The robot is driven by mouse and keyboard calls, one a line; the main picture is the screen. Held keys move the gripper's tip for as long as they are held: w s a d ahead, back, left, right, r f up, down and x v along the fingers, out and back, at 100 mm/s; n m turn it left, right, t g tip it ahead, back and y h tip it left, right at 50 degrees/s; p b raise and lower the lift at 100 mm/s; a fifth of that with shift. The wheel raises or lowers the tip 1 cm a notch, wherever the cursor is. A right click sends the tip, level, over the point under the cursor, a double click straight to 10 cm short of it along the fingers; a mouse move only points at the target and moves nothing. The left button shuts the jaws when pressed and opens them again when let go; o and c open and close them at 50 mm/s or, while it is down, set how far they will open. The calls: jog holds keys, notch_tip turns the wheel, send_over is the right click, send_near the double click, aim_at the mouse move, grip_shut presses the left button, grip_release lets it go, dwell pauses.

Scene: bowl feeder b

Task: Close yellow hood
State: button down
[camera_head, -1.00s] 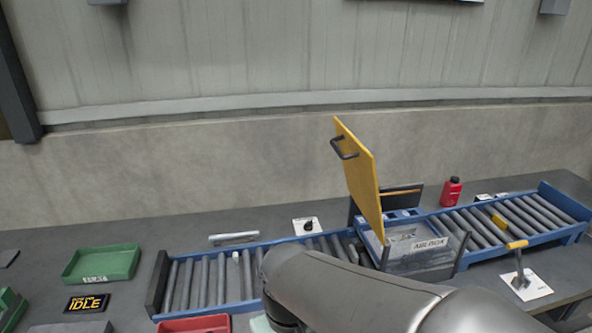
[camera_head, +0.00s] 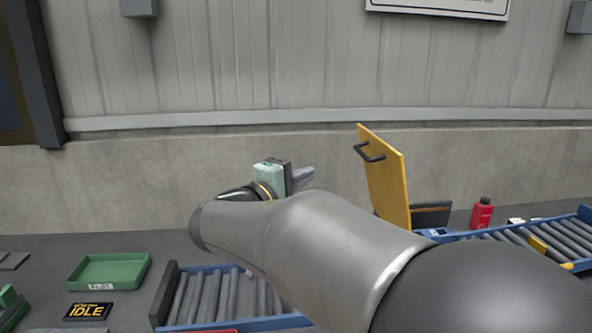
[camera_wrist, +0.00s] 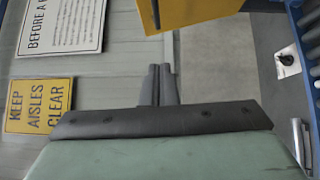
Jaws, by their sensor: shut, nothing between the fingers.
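The yellow hood (camera_head: 388,180) stands raised and open in the head view, with a black handle (camera_head: 370,153) on its left face. My gripper (camera_head: 303,176) is up in the air to the left of the hood, apart from it. Its fingers point right, towards the hood. In the wrist view my gripper (camera_wrist: 158,72) is shut and empty. Part of the yellow hood (camera_wrist: 185,12) shows beyond the fingertips at the top of that view. My arm hides the box under the hood in the head view.
The blue roller conveyor (camera_head: 175,322) runs along the bench, partly behind my arm. A red bottle (camera_head: 481,213) stands right of the hood. A green tray (camera_head: 108,271) and an idle sign (camera_head: 88,311) are at left. The space between my gripper and the hood looks clear.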

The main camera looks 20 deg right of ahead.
jog(key=p, duration=0.4)
send_near(358, 152)
jog(key=x, duration=0.5)
jog(key=shift+w+a, duration=0.15)
jog(key=shift+w, duration=0.25)
jog(key=shift+s+d+f, duration=0.15)
jog(key=shift+d, duration=0.35)
jog(key=shift+d, duration=0.1)
